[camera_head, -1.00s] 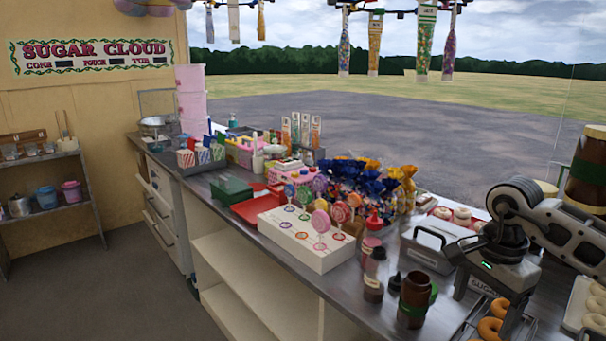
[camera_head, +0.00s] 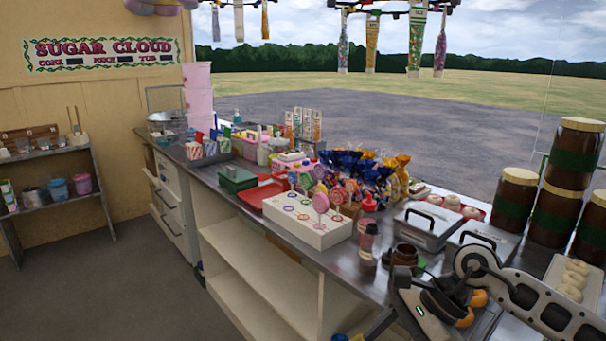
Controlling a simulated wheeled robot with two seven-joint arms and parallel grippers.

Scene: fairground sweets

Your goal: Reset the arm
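My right arm (camera_head: 545,302) comes in from the lower right corner. It bends down over the front edge of the counter (camera_head: 345,262). My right gripper (camera_head: 395,325) is low at the bottom edge, with a small green light on its body. Its fingertips are mostly cut off or hidden, so I cannot tell whether it is open or shut. I see nothing held in it. My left arm and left gripper are not in view.
Close to my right arm are a small brown jar (camera_head: 405,254), sauce bottles (camera_head: 368,245), a grey lidded box (camera_head: 427,226) and doughnuts (camera_head: 465,317). Tall brown jars (camera_head: 514,203) stand at right. A white lollipop stand (camera_head: 290,222) sits mid-counter. The floor (camera_head: 110,290) at left is clear.

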